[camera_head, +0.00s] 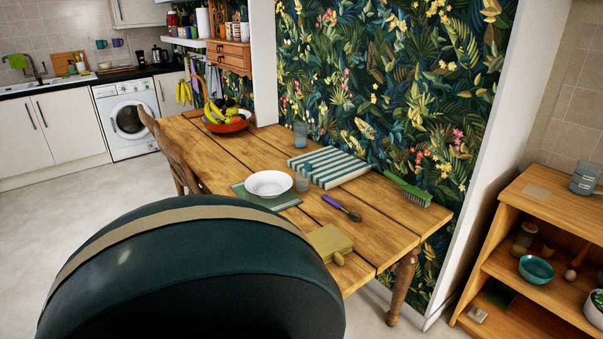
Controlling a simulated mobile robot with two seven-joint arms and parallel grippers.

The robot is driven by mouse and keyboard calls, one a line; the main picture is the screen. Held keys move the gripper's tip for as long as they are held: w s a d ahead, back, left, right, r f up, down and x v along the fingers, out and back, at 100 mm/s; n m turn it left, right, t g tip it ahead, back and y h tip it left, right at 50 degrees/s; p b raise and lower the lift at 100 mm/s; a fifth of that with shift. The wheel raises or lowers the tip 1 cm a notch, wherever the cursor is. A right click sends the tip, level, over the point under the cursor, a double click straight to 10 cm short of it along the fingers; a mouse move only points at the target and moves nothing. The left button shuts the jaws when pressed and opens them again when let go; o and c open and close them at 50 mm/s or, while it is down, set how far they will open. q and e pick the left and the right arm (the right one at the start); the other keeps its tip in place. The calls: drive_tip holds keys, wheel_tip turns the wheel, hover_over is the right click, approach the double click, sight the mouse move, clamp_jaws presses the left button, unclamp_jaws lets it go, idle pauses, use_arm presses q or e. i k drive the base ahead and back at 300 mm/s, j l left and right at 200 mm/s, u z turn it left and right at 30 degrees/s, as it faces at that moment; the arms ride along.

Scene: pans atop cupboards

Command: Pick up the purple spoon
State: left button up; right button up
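The purple spoon (333,202) lies on the wooden table (383,220). Its purple handle points to the upper left and its dark head to the lower right. It lies in front of a teal-and-white striped cloth or board (328,168) and behind a yellowish board (327,243), apart from both. Neither of my grippers is in view.
A white bowl (268,183), glasses, a green brush (408,188) and a fruit bowl (227,123) share the table. A large dark rounded shape (190,280) hides the table's near left part. A wooden shelf (545,200) stands right; a chair (172,150) stands left.

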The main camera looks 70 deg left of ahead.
sight(353, 216)
drive_tip(key=j+u, duration=0.15)
drive_tip(key=u, duration=1.8)
